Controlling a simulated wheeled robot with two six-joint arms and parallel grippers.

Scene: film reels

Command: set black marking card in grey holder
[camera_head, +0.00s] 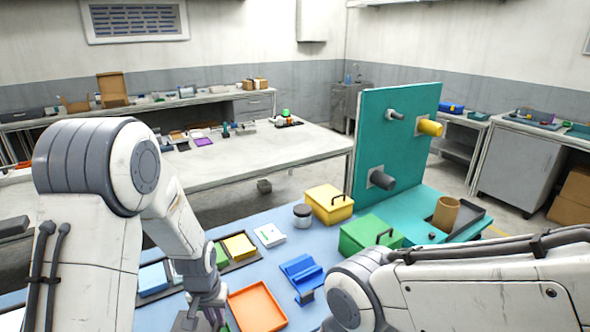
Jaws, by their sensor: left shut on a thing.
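My left gripper (207,300) points down at the near left part of the blue work mat, beside the orange tray. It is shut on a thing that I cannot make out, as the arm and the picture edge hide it. A dark grey piece (184,322) shows at the bottom edge just left of the gripper; I cannot tell whether it is the grey holder. I cannot make out the black marking card. My right arm comes in from the right, and its gripper is out of view.
An orange tray (257,309) lies right of the left gripper. A blue stand (301,273), a yellow box (329,203), a green box (369,235) and a dark jar (302,215) stand on the mat. A teal upright panel (399,150) with pegs rises at the right.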

